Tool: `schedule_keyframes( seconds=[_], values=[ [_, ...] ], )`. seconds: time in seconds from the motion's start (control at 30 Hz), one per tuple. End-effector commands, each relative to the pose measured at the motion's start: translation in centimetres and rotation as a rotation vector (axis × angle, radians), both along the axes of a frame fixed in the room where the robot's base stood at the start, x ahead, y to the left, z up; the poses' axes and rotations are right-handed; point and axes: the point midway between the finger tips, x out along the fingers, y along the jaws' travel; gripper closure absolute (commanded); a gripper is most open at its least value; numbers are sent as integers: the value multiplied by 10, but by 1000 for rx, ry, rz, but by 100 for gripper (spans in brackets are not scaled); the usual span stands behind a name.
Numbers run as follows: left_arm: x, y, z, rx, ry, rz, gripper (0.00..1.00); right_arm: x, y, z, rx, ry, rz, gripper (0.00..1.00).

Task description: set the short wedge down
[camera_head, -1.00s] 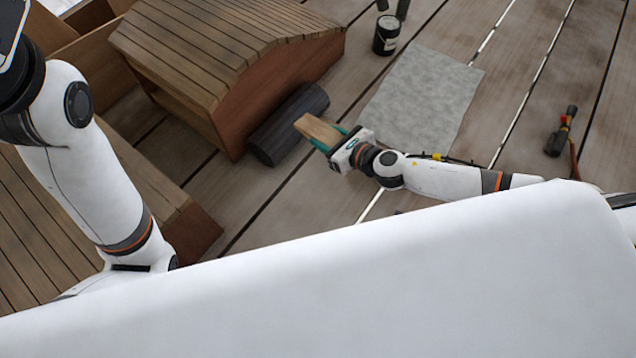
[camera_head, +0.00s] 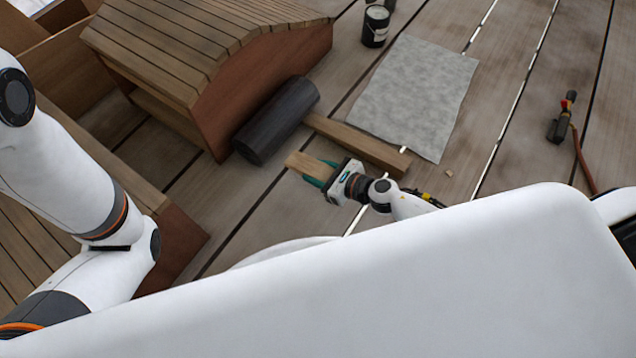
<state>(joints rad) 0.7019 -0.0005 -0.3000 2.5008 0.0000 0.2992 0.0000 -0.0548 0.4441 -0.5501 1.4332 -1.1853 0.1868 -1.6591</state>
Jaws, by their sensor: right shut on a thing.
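The short wedge (camera_head: 303,163) is a pale wooden piece in the jaws of my right gripper (camera_head: 319,171). The teal fingers are shut on it, and its free end points left. It appears close above the plank floor, but I cannot tell whether it touches.
A curved, slatted wooden structure (camera_head: 213,75) stands behind the cylinder. A grey mat (camera_head: 415,95) lies at the right, with a dark can (camera_head: 375,25) beyond it. A torch-like tool (camera_head: 561,122) with a hose lies far right.

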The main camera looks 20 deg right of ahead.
Motion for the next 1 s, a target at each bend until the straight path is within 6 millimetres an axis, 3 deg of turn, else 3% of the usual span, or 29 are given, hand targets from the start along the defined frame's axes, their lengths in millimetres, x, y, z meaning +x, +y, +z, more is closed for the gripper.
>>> schedule_keyframes(
  seconds=[0.37, 0.83, 0.87, 1.0],
  values=[
    [0, 0, -37, 1, 0, 0, 100, 0, 0, -42, 1, 0, 0, 79],
    [0, 0, -42, 1, 0, 0, 100, 0, 0, -47, 0, -1, 0, 79],
    [0, 0, -41, 1, 0, 0, 100, 0, 0, -46, 0, -1, 0, 52],
    [0, 0, -40, 1, 0, 0, 100, 0, 0, -45, 0, -1, 0, 33]
  ],
)
